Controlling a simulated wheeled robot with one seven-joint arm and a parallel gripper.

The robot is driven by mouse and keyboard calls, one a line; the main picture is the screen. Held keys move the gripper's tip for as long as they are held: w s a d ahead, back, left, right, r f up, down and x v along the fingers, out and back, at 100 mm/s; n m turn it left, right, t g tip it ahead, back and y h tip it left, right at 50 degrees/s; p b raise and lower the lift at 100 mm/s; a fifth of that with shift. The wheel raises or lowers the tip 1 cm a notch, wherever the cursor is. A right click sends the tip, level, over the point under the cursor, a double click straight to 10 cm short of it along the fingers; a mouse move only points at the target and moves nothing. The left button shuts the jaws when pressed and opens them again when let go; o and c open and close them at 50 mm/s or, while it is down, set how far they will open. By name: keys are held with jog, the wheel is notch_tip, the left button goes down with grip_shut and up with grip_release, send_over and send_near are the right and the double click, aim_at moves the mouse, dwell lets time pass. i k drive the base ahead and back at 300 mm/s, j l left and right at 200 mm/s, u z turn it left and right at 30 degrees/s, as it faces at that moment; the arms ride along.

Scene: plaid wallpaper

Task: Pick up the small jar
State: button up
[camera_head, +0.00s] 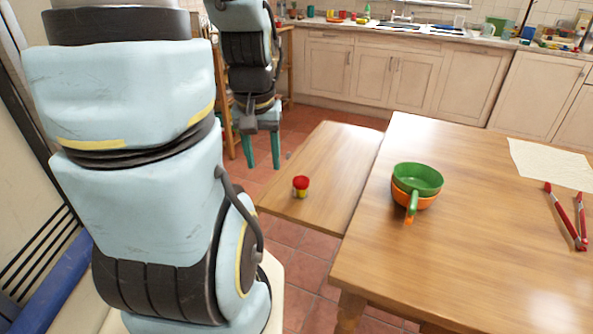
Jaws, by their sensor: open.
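My gripper (262,152) hangs at the end of my arm, at upper left, and points down. Its two teal fingers are spread apart with nothing seen between them. It is left of the jar and above it in the picture, clear of it.
A wooden table (450,250) fills the right side. It holds stacked green and orange pans (417,180), red-handled tongs (568,215) and a pale cloth (550,163). Cabinets (390,75) line the back. Tiled floor shows between bench and cabinets. The bench around the jar is clear.

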aim_at(300, 183)
jog(key=u, duration=1.85)
jog(key=k+l+u, duration=0.2)
jog(key=k, duration=0.5)
jog(key=k+u, duration=0.25)
jog(key=k, duration=0.45)
